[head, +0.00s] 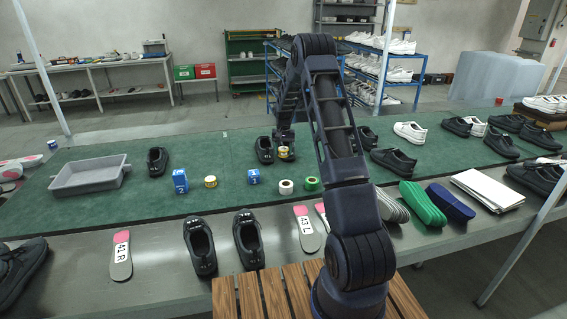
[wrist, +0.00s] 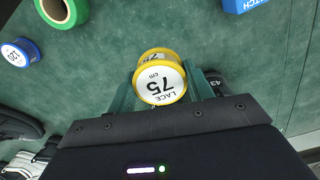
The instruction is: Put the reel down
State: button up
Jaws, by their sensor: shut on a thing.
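A yellow lace reel (wrist: 160,84) with a white label reading "LACE 75 cm" sits between the fingers of my gripper (wrist: 162,92) in the wrist view. The gripper is shut on it. In the head view the reel (head: 283,152) shows small and yellow under my gripper (head: 284,148), over the far middle of the green mat (head: 225,155). I cannot tell whether the reel touches the mat. A dark shoe (head: 265,150) is just left of it.
A grey tray (head: 90,176) is at the left. Several shoes (head: 394,160) lie right of my arm.

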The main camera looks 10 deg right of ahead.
notch_tip(320, 180, up, 8)
jog(key=shift+f, duration=0.15)
jog(key=w+a, duration=0.2)
jog(key=a, duration=1.5)
send_over(154, 209)
jog(key=shift+n, duration=0.4)
notch_tip(154, 209, down, 20)
jog(key=shift+s+d+r, duration=0.1)
jog(key=shift+s, duration=0.05)
